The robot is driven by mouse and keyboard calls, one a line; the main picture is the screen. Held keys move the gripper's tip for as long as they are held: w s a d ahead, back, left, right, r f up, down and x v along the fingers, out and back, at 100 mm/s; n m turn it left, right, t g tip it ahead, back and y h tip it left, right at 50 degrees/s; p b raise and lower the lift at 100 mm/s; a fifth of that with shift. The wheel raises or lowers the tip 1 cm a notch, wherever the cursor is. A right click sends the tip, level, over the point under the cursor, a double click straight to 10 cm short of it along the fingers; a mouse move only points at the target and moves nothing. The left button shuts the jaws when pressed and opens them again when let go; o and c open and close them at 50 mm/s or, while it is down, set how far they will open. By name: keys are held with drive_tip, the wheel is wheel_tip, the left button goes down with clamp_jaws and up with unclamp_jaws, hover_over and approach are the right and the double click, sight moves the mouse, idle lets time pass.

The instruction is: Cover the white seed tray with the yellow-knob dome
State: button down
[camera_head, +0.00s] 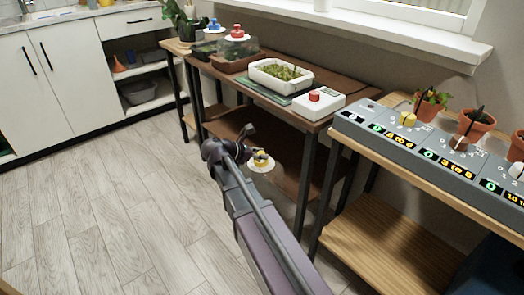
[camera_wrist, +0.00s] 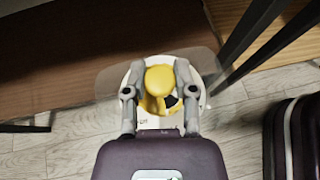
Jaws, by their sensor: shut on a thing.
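The yellow-knob dome has a yellow knob (camera_wrist: 158,82) on a white disc, with a clear cover (camera_wrist: 108,84) around it. My gripper (camera_wrist: 158,90) is shut on the knob, one finger on each side. In the head view the knob and its disc (camera_head: 261,166) show at my gripper (camera_head: 257,156), in front of the brown bench and below its top; the clear cover is hard to see there. The white seed tray (camera_head: 257,78), filled with green seedlings, stands on the bench top, behind and above my gripper. The tray is uncovered.
A white box (camera_head: 305,106) with a red button stands right of the tray. Left of it are a brown tray (camera_head: 230,66) under a red-knob dome (camera_head: 237,36) and a blue-knob dome (camera_head: 213,26). A dial panel (camera_head: 420,150) and pots (camera_head: 476,122) stand right. Floor at left is clear.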

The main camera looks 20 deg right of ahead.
wheel_tip(320, 180, up, 10)
drive_tip(key=p, duration=1)
drive_tip(key=shift+s, duration=0.2)
